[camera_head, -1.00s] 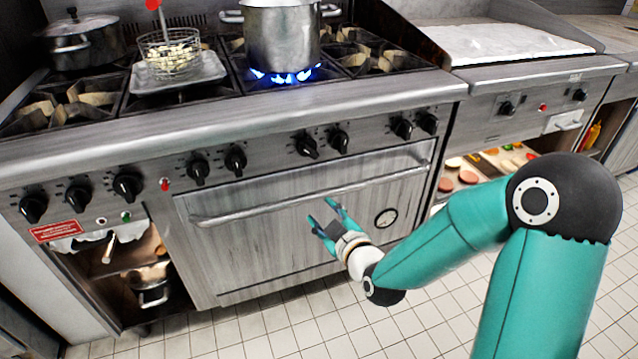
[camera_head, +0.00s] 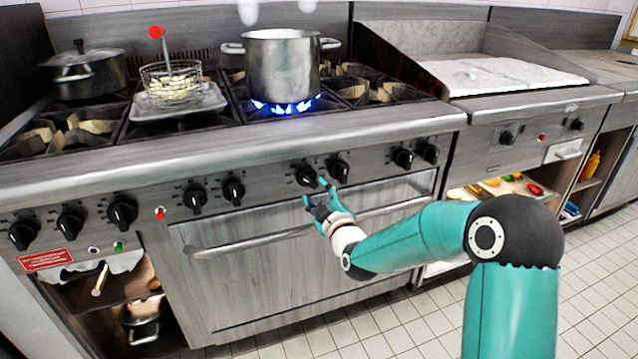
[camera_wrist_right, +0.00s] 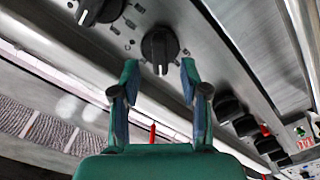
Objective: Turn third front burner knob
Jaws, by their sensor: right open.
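A row of black burner knobs runs along the stove's steel front panel. My right gripper (camera_head: 315,191) is open and empty, just in front of and slightly below the black knob (camera_head: 306,175) left of the pot's centre-right pair. In the right wrist view this knob (camera_wrist_right: 159,48) lies ahead, between and beyond the open fingertips (camera_wrist_right: 159,75), with no contact visible. Its pair neighbour (camera_head: 338,169) is on the right and also shows at the top left of the wrist view (camera_wrist_right: 98,9). The knobs carry no visible numbers. My left gripper is not in view.
A metal pot (camera_head: 281,70) stands over a lit blue flame (camera_head: 287,107). A fry basket (camera_head: 170,84) and a lidded pot (camera_head: 87,77) are also on the stove. The oven handle (camera_head: 250,241) sticks out below the knobs. The stove's front ledge (camera_head: 230,130) overhangs them.

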